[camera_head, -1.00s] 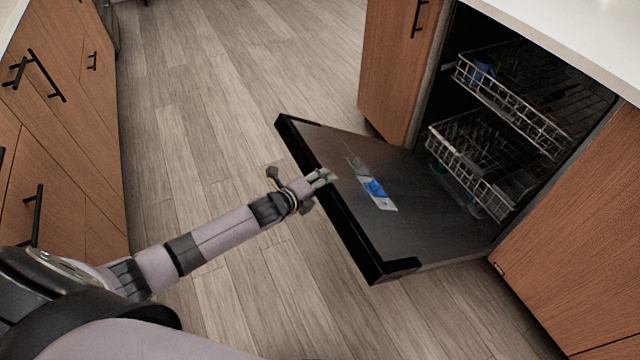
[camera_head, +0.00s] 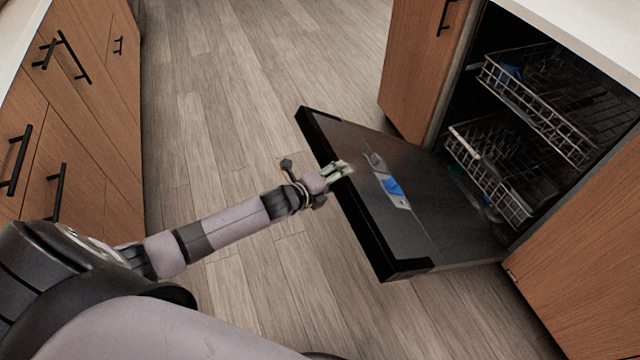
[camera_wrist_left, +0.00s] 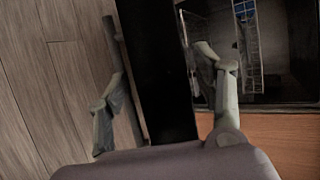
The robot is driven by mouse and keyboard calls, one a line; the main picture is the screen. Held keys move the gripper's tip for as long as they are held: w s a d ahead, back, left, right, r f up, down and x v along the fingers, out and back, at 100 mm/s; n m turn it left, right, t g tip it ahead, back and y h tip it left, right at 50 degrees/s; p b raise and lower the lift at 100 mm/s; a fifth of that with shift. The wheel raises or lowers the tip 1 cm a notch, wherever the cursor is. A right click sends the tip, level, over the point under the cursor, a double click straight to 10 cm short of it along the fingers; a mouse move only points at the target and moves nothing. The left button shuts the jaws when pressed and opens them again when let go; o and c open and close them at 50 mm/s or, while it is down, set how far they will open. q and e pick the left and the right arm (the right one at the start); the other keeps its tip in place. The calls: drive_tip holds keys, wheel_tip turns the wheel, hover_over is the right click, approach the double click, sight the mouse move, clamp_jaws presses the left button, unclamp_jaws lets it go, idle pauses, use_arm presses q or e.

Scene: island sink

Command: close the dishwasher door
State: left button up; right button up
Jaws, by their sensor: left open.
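The dishwasher door (camera_head: 420,205) is a dark panel hanging open, tilted down and outward from the dishwasher (camera_head: 545,115). It has a detergent dispenser with a blue patch on its inner face. My left gripper (camera_head: 338,172) is at the middle of the door's outer top edge. In the left wrist view the open fingers (camera_wrist_left: 160,95) stand on either side of the black door edge (camera_wrist_left: 158,65), one finger by the outer side and one by the inner side. Whether they touch the door I cannot tell. My right gripper is not in view.
Two wire racks, an upper one (camera_head: 535,105) and a lower one (camera_head: 485,165), sit inside the dishwasher. Wooden cabinets flank it, and drawers (camera_head: 70,130) with black handles line the left. The wood floor (camera_head: 230,90) between is clear.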

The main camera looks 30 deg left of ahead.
use_arm(q)
drive_tip(key=v, duration=1)
drive_tip(key=shift+s+r, duration=0.2)
drive_tip(key=shift+r, duration=0.1)
